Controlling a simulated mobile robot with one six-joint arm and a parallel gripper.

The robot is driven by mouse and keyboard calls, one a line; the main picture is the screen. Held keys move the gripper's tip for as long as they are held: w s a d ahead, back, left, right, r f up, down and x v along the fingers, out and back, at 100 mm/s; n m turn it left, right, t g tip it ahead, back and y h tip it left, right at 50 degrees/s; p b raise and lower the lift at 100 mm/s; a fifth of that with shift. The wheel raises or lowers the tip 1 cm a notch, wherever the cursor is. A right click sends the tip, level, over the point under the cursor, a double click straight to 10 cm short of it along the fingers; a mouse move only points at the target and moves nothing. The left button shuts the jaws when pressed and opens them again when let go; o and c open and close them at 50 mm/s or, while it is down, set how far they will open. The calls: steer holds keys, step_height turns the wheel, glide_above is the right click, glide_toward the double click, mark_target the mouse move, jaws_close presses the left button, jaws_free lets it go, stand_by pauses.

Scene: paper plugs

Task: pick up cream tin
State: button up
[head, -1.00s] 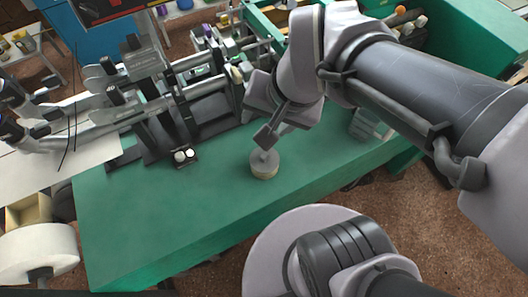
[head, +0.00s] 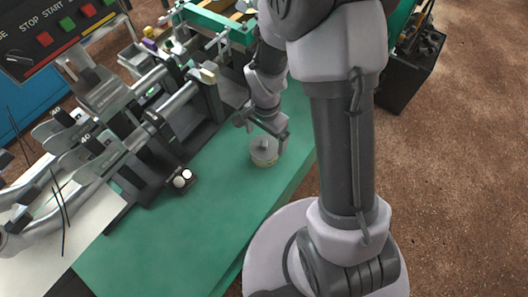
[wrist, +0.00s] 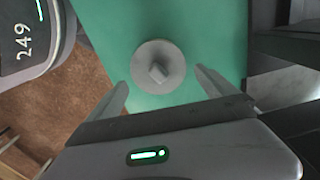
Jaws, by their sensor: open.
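The cream tin (head: 265,153) is a small round tin with a grey lid, a knob on top and a cream side. It stands upright on the green bench top (head: 215,190). In the wrist view the tin (wrist: 160,66) is seen from above, just beyond and between the fingertips. My gripper (head: 264,130) is open and empty, close by the tin at its far side in the head view. In the wrist view my gripper (wrist: 161,84) has a finger on each side of the tin's near edge. I cannot tell whether either finger touches it.
A machine with metal rods and dark blocks (head: 160,120) stands along the left of the bench. A small dark holder with two white round pieces (head: 181,178) sits left of the tin. The bench's right edge is close to the tin. Bare bench lies in front.

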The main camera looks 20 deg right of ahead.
mark_target(264, 148)
steer(key=f+b, duration=0.1)
steer(key=f, duration=0.2)
steer(key=f+b, duration=0.1)
steer(key=f, duration=0.1)
steer(key=shift+s+a+f+b, duration=0.2)
steer(key=shift+a+f+b, duration=0.05)
steer(key=shift+f+b, duration=0.1)
steer(key=shift+r, duration=0.2)
steer(key=shift+c, duration=0.8)
steer(key=c, duration=1.2)
steer(key=shift+o, duration=0.2)
